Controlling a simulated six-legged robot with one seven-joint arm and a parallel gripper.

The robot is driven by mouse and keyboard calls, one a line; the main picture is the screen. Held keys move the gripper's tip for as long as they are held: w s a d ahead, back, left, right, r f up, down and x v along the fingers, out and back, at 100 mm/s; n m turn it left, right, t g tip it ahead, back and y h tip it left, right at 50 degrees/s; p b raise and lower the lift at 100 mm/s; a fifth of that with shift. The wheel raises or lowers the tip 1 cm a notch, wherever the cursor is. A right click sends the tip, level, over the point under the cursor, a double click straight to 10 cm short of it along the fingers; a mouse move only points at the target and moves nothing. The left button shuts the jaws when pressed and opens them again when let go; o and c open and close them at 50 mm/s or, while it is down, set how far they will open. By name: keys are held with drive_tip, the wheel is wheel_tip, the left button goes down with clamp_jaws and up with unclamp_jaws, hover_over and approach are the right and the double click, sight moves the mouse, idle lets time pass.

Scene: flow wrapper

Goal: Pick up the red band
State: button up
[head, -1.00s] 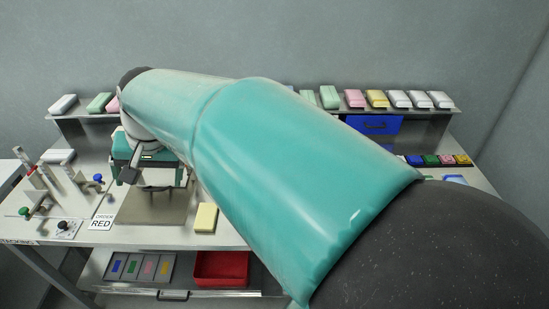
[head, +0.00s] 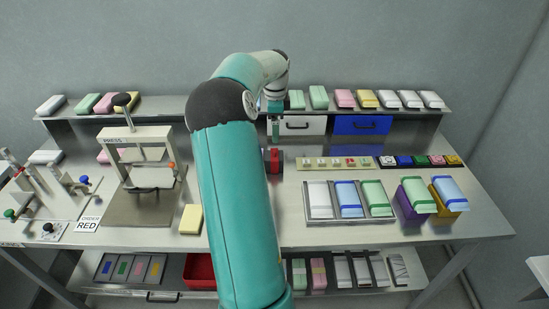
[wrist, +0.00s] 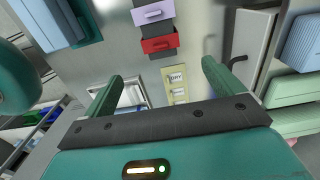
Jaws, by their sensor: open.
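In the head view my gripper (head: 276,126) points down above the back of the table, behind the red piece.
A sign (head: 87,224) reads "ORDER RED". A press (head: 140,165) stands at left. A pale strip (head: 335,163) and several small coloured blocks (head: 420,160) lie right of the red piece. A tray (head: 349,218) holds wrapped packs. A raised shelf (head: 460,110) lines the back.

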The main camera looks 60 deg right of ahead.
sight(275, 154)
wheel_tip(275, 154, down, 8)
drive_tip(key=shift+s+d+f, duration=0.1)
drive_tip(key=f, duration=0.5)
drive_tip(key=shift+w+f, duration=0.2)
drive_tip(key=shift+f, duration=0.05)
drive_tip(key=shift+c, duration=0.4)
drive_tip(key=c, duration=1)
